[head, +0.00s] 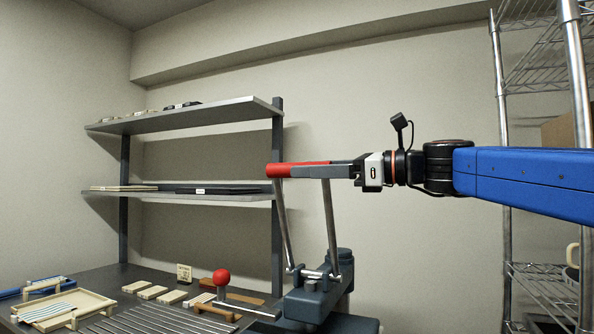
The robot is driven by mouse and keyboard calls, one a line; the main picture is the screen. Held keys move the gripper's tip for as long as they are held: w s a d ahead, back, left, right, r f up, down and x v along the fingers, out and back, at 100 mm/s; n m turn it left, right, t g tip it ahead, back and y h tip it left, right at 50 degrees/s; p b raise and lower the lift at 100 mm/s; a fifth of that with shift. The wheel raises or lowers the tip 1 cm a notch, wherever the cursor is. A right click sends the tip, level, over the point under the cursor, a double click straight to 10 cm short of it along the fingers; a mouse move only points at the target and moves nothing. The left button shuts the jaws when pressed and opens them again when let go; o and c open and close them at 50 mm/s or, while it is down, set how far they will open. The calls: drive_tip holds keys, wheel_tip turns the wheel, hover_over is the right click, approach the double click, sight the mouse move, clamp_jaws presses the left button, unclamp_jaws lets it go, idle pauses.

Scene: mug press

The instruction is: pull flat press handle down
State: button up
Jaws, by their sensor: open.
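The flat press (318,295) is a dark blue-grey machine at the bottom centre of the head view. Two metal rods rise from it to a horizontal red handle grip (279,170), so the handle stands up high. My gripper (298,171) reaches in level from the right at the height of this grip. Its grey finger overlaps the lower right part of the red grip in the picture. The jaws are open, not closed on the grip. The far finger is hidden, and I cannot tell whether the fingers touch the grip.
A lever with a red ball knob (221,277) stands left of the press. Wooden blocks (172,297) and a wooden tray (95,301) lie on the dark table. Shelves (185,115) hang behind at left. A wire rack (545,282) stands at right.

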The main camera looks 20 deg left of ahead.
drive_tip(key=shift+w+a, duration=0.15)
drive_tip(key=shift+a, duration=1.65)
clamp_jaws()
